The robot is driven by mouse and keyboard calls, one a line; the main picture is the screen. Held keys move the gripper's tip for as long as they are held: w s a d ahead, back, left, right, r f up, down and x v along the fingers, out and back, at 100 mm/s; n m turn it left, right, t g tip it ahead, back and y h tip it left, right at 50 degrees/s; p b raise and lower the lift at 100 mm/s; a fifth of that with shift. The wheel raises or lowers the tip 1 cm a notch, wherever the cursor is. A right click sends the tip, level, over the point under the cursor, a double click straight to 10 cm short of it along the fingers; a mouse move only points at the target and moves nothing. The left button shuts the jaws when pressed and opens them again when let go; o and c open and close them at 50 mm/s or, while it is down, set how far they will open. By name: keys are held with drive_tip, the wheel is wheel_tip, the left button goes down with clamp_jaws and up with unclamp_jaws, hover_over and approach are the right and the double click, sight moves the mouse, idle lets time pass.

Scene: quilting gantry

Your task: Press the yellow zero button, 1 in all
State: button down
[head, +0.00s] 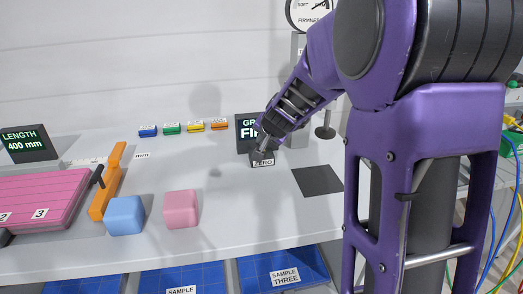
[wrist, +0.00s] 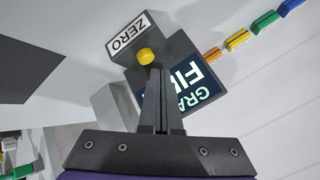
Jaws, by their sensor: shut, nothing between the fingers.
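The yellow zero button (wrist: 145,56) is a small round knob on a dark box (wrist: 165,48) with a white ZERO label (wrist: 127,35). In the head view the box (head: 257,156) and its label (head: 263,162) show, but I cannot make out the button behind my gripper. My gripper (head: 263,147) is shut and empty, pointing down over the box.
A dark display (wrist: 195,85) with partly hidden text stands behind the box. A dark square pad (head: 318,180) lies to the right. A blue block (head: 125,215), a pink block (head: 181,209) and an orange bar (head: 107,182) stand to the left. Small coloured clips (head: 196,125) line the back.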

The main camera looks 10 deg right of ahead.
drive_tip(key=shift+f, duration=0.15)
idle(0.3)
drive_tip(key=shift+f+b, duration=0.3)
drive_tip(key=shift+b, duration=0.1)
drive_tip(key=shift+f, duration=0.55)
idle(0.7)
drive_tip(key=shift+r+p, duration=0.85)
drive_tip(key=shift+r, duration=0.1)
drive_tip(key=shift+r, duration=0.1)
wheel_tip(320, 180, up, 5)
drive_tip(key=p, duration=0.4)
